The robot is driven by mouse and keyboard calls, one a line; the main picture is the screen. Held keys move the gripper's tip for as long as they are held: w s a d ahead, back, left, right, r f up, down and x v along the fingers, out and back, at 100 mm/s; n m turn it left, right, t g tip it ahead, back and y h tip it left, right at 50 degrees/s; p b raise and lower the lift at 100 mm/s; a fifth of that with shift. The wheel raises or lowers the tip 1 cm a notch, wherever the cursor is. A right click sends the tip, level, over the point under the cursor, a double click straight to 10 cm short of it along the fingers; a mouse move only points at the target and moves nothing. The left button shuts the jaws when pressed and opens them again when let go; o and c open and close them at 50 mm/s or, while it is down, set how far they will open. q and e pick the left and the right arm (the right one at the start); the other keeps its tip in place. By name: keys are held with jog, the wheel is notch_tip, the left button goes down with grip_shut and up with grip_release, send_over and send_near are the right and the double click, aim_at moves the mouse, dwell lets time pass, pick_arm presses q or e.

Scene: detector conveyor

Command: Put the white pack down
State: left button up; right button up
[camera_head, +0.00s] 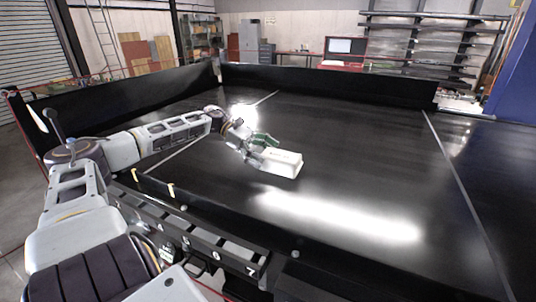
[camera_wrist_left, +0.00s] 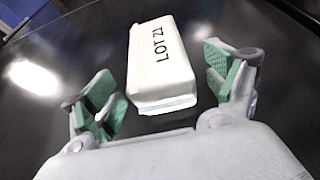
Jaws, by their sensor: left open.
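The white pack (camera_head: 284,163) is a pale box on the black conveyor surface (camera_head: 340,130), near the middle of the head view. In the left wrist view the white pack (camera_wrist_left: 160,62) shows the print "LOT 21" on its top. My left gripper (camera_head: 268,147) is beside the pack's near end. In the left wrist view its green-padded fingers (camera_wrist_left: 168,88) stand apart on either side of the pack, with dark gaps showing between pads and pack. The pack's underside is hidden. My right gripper is not in view.
A black raised wall (camera_head: 320,82) runs along the back of the conveyor. A numbered rack (camera_head: 215,250) lies along the near edge, with small yellowish pieces (camera_head: 171,190) at its left. The surface right of the pack is clear.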

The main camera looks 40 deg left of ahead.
pick_arm(q)
jog(key=shift+b+v, duration=0.4)
jog(key=shift+v, duration=4.05)
jog(key=shift+s+f, duration=0.15)
